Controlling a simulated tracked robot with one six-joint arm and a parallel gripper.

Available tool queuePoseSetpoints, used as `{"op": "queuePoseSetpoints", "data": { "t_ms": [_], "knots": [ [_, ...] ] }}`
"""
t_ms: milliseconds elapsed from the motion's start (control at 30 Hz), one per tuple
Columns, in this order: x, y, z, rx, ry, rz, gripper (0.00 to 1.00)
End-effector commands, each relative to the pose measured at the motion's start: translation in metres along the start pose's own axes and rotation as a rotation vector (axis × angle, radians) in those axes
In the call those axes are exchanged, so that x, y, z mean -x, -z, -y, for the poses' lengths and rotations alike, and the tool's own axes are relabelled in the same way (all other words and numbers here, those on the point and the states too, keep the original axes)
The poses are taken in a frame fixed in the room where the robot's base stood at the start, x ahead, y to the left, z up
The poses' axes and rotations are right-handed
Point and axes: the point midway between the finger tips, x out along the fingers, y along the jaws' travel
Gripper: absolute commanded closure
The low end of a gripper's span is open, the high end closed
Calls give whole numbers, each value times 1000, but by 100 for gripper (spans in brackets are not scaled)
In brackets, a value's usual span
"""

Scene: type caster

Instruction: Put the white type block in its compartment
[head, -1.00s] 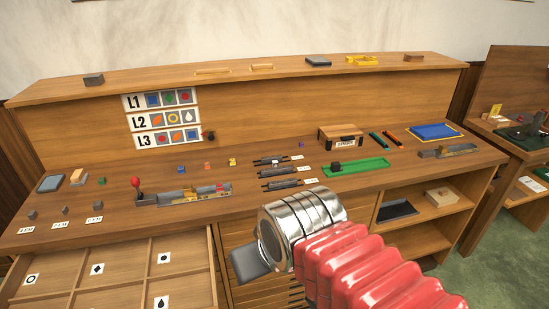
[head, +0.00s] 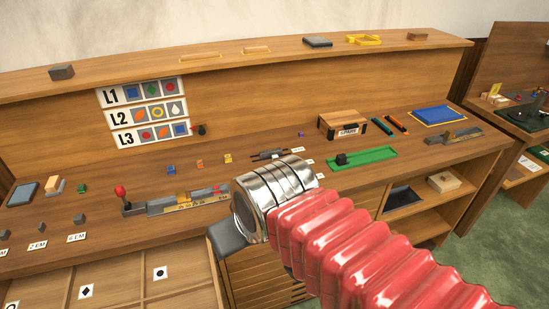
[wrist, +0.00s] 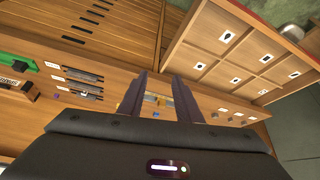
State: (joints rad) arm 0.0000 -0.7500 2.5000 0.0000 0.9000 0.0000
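I cannot make out a white type block in either view. The open drawer (head: 120,288) at the lower left of the head view has compartments with symbol cards. The wrist view shows the drawer (wrist: 262,62) at the upper right, its compartments holding cards and no block I can make out. My gripper (wrist: 156,82) has its two dark fingers apart, with bench and small coloured pieces visible beyond the gap. In the head view my gripper's dark end (head: 228,240) is partly hidden by my wrist, above the bench front, right of the drawer.
Small green (head: 82,188), blue (head: 171,170), orange (head: 199,164) and yellow (head: 228,159) blocks stand on the bench. A green tray (head: 375,158) is at the right. A sign with rows L1 to L3 (head: 143,109) hangs behind.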

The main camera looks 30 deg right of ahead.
Motion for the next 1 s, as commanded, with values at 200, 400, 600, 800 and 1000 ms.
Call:
{"op": "queuePoseSetpoints", "data": {
  "t_ms": [200,400,600,800,1000],
  "knots": [
    [0,0,0,0,0,0,65],
    [0,12,-4,-8,-5,5,62],
    [-3,47,-16,-30,-18,19,62],
    [-12,92,-43,-60,-36,35,62],
    [-28,133,-76,-93,-52,49,62]
  ]
}}
